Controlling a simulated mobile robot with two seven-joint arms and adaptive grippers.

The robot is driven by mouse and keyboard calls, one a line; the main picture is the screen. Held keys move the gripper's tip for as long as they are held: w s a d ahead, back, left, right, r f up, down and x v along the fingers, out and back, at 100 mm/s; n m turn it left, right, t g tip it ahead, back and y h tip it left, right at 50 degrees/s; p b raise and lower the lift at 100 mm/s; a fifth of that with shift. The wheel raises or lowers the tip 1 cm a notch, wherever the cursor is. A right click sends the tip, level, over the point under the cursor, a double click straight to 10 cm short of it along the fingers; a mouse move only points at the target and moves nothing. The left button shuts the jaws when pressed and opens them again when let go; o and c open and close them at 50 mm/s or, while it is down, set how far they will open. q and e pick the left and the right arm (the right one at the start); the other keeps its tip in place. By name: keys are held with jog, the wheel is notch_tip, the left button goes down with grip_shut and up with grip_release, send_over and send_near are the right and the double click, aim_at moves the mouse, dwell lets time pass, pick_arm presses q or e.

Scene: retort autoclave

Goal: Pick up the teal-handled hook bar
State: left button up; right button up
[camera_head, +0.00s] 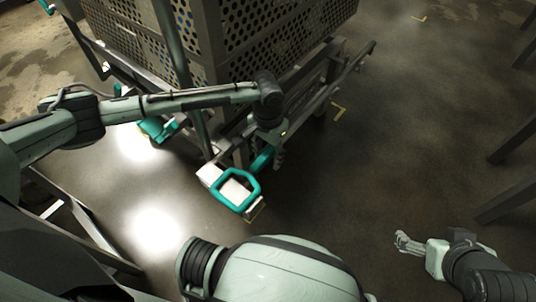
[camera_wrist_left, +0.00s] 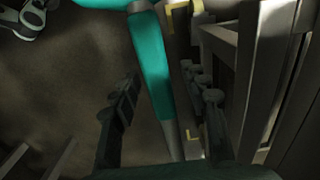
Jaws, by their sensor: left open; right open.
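The teal-handled hook bar (camera_head: 262,160) is beside the lower corner of the perforated cart. Its teal loop faces me in the head view, and a straight teal grip runs back from it under my left gripper (camera_head: 274,150). In the left wrist view, the teal grip and grey shaft of the bar (camera_wrist_left: 152,65) pass between the two spread fingers of my left gripper (camera_wrist_left: 165,95). The fingers look apart from it; contact cannot be made out. The hook end is hidden. My right gripper (camera_head: 404,243) is open and empty over the floor at lower right.
The perforated metal basket (camera_head: 270,30) stands on a grey frame just behind my left gripper. Frame posts rise close to the right finger in the left wrist view. Another teal part (camera_head: 158,130) sits at the cart's left.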

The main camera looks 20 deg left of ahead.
pick_arm(q)
jog(key=shift+c, duration=0.4)
grip_shut()
